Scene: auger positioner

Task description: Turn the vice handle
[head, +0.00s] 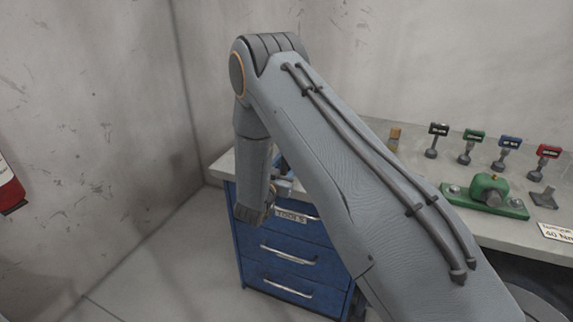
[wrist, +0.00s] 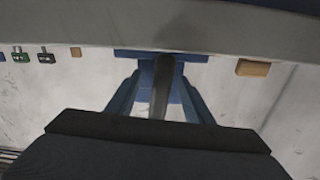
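In the wrist view, which looks upside down, the blue vice (wrist: 130,54) sits at the bench edge. A dark rounded bar (wrist: 160,90), apparently the vice handle or screw, points toward the camera. Two angled bluish fingers of my gripper (wrist: 160,103) stand apart, one on each side of the bar. I cannot tell whether either touches it. In the head view my wrist hangs down at the bench's left end, and my gripper (head: 284,184) is mostly hidden behind my arm. Only small blue bits show there.
A grey bench (head: 228,163) stands over blue drawers (head: 287,254). On it are a green fixture (head: 487,193), several small colour-topped stands (head: 471,146) and a tan block (head: 394,138). A wooden piece (wrist: 253,68) shows in the wrist view. The floor left of the drawers is clear.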

